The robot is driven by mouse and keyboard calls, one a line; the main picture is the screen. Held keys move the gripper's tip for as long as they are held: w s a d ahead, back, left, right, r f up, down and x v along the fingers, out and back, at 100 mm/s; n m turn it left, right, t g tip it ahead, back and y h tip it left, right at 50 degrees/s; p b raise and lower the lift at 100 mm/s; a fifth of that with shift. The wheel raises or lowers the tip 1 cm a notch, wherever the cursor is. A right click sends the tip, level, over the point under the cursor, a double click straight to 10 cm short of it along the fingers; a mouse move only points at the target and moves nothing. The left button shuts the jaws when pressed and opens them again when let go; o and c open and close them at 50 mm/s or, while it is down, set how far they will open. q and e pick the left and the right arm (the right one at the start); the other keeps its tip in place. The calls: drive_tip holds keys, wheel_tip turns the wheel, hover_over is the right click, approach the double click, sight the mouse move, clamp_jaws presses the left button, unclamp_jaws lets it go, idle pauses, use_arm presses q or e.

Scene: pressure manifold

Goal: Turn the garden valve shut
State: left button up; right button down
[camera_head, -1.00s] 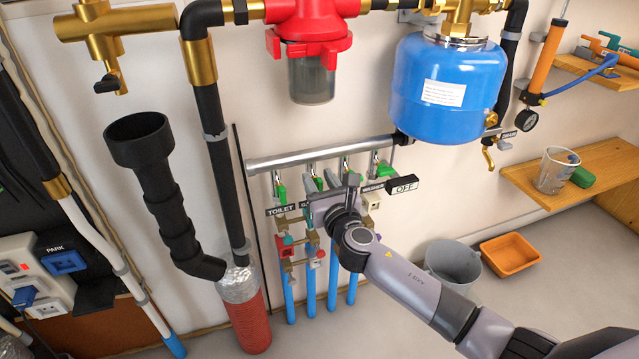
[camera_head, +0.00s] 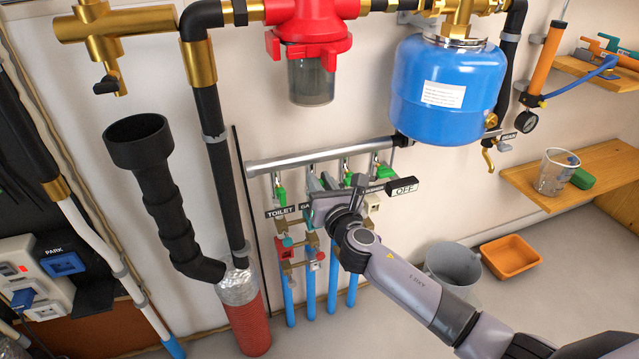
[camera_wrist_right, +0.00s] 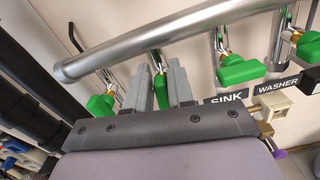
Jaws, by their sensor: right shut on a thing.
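The garden valve's green handle (camera_wrist_right: 161,91) is between the two grey fingers of my right gripper (camera_wrist_right: 163,88) in the right wrist view. The gripper is shut on it. In the head view my right gripper (camera_head: 320,182) reaches in from the lower right and mostly hides this valve and its "GA…" label. The valve hangs under a grey horizontal manifold pipe (camera_head: 290,160), also seen in the right wrist view (camera_wrist_right: 165,38). The handle's exact angle is hard to tell. My left gripper is not in view.
Similar green handles sit close on both sides: toilet (camera_wrist_right: 102,104) left, sink (camera_wrist_right: 240,69) and washer (camera_wrist_right: 308,46) right. A blue tank (camera_head: 447,92) hangs above. A grey bucket (camera_head: 452,268) and orange tub (camera_head: 511,256) stand below.

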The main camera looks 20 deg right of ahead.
drive_tip(key=m, duration=0.4)
drive_tip(key=shift+d+f+m+b, duration=0.25)
drive_tip(key=shift+m+b, duration=0.05)
drive_tip(key=shift+b, duration=0.1)
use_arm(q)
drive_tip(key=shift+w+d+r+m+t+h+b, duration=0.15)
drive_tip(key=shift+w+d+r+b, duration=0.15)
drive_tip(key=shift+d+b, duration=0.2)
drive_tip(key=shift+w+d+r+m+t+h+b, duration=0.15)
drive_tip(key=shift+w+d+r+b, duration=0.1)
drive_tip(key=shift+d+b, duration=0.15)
use_arm(e)
drive_tip(key=shift+d+f+m, duration=0.1)
drive_tip(key=shift+f+m, duration=0.1)
drive_tip(key=shift+m, duration=1.65)
drive_tip(key=shift+d+f+m, duration=0.15)
drive_tip(key=shift+f+m, duration=0.05)
drive_tip(key=shift+m, duration=1.7)
drive_tip(key=shift+d+f+m, duration=0.1)
drive_tip(key=shift+f+m, duration=0.1)
drive_tip(key=shift+m, duration=1.65)
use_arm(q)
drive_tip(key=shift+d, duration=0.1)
use_arm(e)
drive_tip(key=c, duration=1.1)
unclamp_jaws()
drive_tip(key=shift+c, duration=0.2)
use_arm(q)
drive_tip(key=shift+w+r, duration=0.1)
